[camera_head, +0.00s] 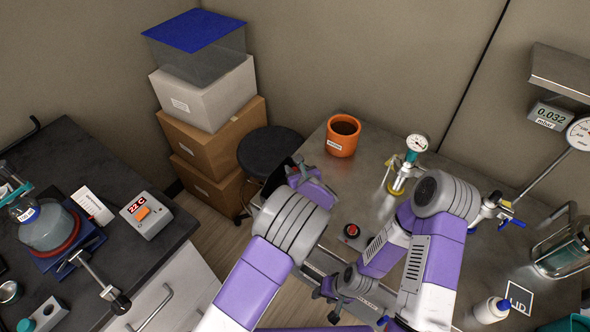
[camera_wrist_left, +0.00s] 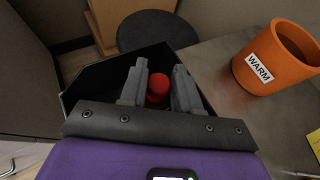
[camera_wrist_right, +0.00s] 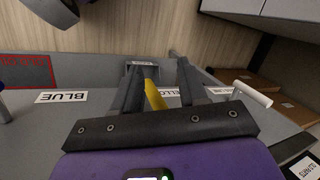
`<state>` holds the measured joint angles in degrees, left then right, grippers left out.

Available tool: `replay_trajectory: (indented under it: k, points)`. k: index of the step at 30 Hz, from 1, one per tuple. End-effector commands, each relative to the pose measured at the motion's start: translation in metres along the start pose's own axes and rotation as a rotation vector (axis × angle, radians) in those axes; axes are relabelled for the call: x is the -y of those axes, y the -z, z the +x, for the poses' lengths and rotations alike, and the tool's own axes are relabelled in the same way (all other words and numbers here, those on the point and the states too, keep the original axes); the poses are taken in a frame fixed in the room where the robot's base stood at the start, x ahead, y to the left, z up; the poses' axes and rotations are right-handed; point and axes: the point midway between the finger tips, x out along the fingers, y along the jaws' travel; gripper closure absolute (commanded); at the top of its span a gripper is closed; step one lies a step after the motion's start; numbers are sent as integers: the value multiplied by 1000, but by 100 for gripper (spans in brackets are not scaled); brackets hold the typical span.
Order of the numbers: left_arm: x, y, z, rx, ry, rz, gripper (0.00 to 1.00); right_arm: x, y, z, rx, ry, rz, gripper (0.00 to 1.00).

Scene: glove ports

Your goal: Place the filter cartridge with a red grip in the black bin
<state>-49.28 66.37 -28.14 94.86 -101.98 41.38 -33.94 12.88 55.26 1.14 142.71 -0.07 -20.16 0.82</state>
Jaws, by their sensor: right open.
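The black bin (camera_wrist_left: 88,88) is at the table's left edge; in the head view only a dark part of it (camera_head: 274,183) shows behind my left gripper (camera_head: 295,176). In the left wrist view my left gripper (camera_wrist_left: 160,72) is over the bin, its fingers on either side of a red round grip (camera_wrist_left: 158,88), which fills the gap between them. The cartridge body below the grip is hidden. My right gripper (camera_wrist_right: 160,72) is low at the table's front, open, with a yellow bar (camera_wrist_right: 155,96) visible between its fingers; they look apart from it.
An orange WARM pot (camera_head: 342,136) stands right of the bin, and a black stool (camera_head: 270,151) beyond it. A red-topped knob (camera_head: 351,231) and a gauge valve (camera_head: 404,170) are on the steel table.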

Motion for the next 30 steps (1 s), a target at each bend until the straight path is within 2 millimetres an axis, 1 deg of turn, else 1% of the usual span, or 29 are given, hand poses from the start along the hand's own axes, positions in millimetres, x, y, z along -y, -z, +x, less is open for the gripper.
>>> replay_trajectory:
  k: [1,4,12,16,20,27,30]
  points:
    - [0,1,0,-2,0,0,60,0,0,0,0,0,0,57]
    - [0,0,0,-2,0,0,45,0,0,0,0,0,0,57]
    - [0,0,0,-2,0,0,45,0,0,-1,0,0,0,57]
    - [0,-4,-4,-2,1,0,45,2,0,-5,0,0,0,57]
    - [1,-4,-26,-2,3,1,45,3,0,-8,0,0,0,57]
    - [1,-4,-80,-2,4,0,45,6,-1,-16,0,0,0,57]
    - [0,-4,-98,-2,3,1,45,7,-1,-18,0,0,0,57]
